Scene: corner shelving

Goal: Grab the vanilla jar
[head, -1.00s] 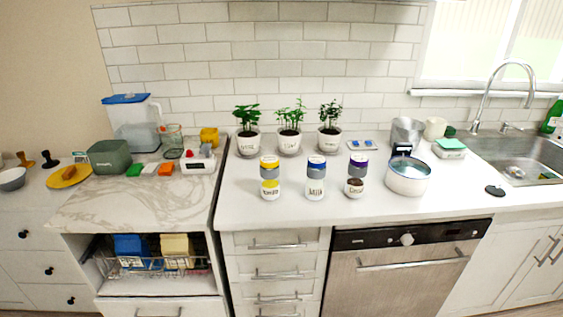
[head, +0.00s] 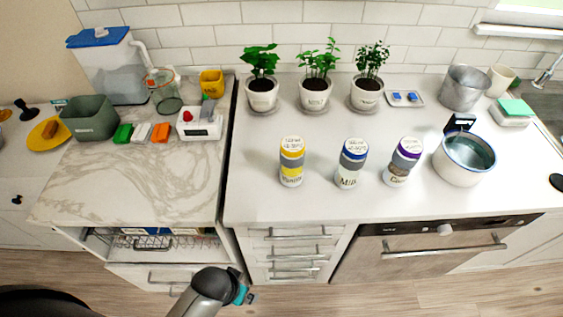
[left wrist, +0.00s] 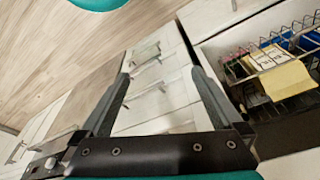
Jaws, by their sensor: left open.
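My left gripper (head: 248,296) is at the bottom of the head view, in front of the drawers, lower than and well apart from the jar. Its fingertips are hard to make out there. In the left wrist view, the gripper (left wrist: 160,74) is open with its fingers spread and nothing between them. The jar is not in that view.
A blue-banded jar (head: 351,163) and a purple-banded jar (head: 403,161) stand to the right. Three potted plants (head: 315,93) stand behind. The counter in front of the jars is clear. A wire rack (left wrist: 240,70) stands out at left-hand shelving.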

